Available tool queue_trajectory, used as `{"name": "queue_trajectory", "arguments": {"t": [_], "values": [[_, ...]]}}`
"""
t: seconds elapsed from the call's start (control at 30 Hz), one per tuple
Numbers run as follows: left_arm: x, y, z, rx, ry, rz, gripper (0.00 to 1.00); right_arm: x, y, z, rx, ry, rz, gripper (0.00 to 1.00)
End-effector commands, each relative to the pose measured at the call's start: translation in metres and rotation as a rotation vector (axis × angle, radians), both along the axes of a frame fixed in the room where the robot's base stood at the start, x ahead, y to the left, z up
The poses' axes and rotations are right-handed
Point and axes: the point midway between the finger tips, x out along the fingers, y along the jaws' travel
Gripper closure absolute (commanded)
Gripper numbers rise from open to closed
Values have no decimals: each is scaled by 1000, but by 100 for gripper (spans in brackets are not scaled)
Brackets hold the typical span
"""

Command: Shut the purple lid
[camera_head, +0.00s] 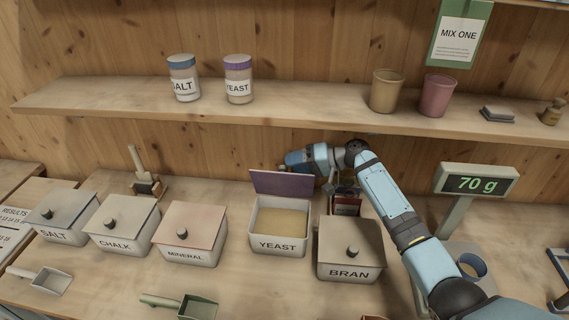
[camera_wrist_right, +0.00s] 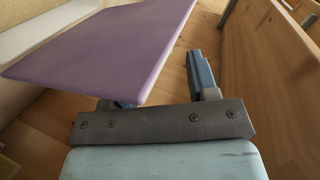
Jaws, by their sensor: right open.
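The purple lid (camera_head: 283,184) stands raised, roughly upright, at the back edge of the white YEAST bin (camera_head: 277,241). The bin is open and pale yellow powder shows inside. In the right wrist view the lid (camera_wrist_right: 110,45) fills the upper left as a flat purple panel. My right gripper (camera_head: 328,182) is behind and to the right of the lid, partly hidden. In the wrist view one finger shows clear to the right of the lid; the other is mostly hidden under it. The jaws are open, and I cannot tell whether they touch the lid. My left gripper is not in view.
The lidded BRAN bin (camera_head: 350,251) stands close on the right, and the MINERAL bin (camera_head: 190,236) on the left. A shelf (camera_head: 310,118) with jars and cups runs above my right arm. A scale display (camera_head: 476,182) reads 70 g at the right.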

Motion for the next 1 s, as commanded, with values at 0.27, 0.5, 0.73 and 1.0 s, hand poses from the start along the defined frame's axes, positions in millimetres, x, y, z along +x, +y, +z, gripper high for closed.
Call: {"name": "queue_trajectory", "arguments": {"t": [0.27,0.5,0.73,1.0], "values": [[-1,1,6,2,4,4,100,7,31,-10,0,-1,0,46],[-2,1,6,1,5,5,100,7,34,-12,-1,-2,-1,46],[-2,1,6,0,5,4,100,7,34,-12,-1,-1,0,74],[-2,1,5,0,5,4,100,7,34,-13,-1,-3,0,100]]}}
